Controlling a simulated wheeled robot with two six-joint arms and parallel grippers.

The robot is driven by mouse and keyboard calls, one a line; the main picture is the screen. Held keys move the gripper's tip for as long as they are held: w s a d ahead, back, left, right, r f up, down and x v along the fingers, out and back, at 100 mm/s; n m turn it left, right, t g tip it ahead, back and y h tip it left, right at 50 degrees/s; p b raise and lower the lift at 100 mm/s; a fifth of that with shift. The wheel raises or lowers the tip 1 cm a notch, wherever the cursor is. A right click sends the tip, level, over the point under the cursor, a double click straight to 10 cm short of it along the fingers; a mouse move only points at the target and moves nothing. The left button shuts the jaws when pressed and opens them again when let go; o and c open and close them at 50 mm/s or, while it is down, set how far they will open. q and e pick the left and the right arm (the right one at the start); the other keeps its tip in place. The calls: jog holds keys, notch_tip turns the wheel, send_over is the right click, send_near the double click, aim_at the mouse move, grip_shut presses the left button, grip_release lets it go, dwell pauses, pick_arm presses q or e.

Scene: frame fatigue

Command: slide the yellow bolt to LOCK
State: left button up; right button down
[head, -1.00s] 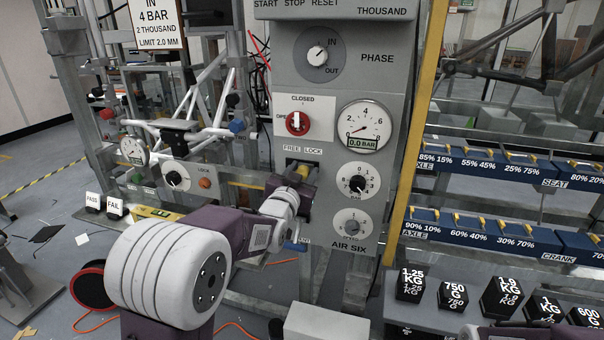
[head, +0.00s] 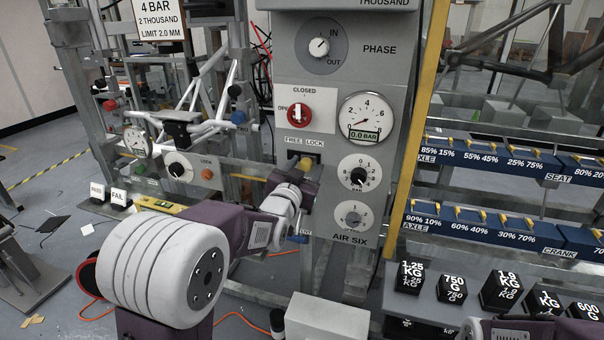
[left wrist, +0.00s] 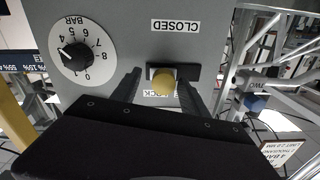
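The yellow bolt (head: 307,163) sits in a dark slot on the grey panel, under the FREE and LOCK labels. In the left wrist view, which is upside down, the bolt's yellow end (left wrist: 163,82) stands near the left end of the slot, the head view's right, by the LOCK label. My left gripper (left wrist: 157,92) is open, with one black finger on each side of the bolt and a gap visible to both. In the head view my left gripper (head: 303,172) is at the panel, its fingers partly hidden. My right gripper is out of view; only part of that arm shows bottom right.
Above the slot is a red knob (head: 299,114) by the CLOSED label. A pressure gauge (head: 366,118) and a BAR dial (head: 358,178) are to its right. Black weights (head: 500,292) stand on a shelf at lower right. A yellow post (head: 418,120) edges the panel.

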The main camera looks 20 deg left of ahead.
pick_arm(q)
jog(key=s, duration=0.7)
jog(key=shift+s+p, duration=0.2)
jog(key=shift+p, duration=0.25)
jog(key=s+f+g, duration=0.4)
jog(key=f+g, duration=0.1)
jog(key=f, duration=0.7)
jog(key=s+f+n+g, duration=0.3)
jog(key=s+f+g, duration=0.8)
jog(key=s+f, duration=0.6)
jog(key=s+r+p, duration=0.3)
jog(key=r+p, duration=2.8)
jog(key=r, duration=0.2)
jog(key=shift+g, duration=0.4)
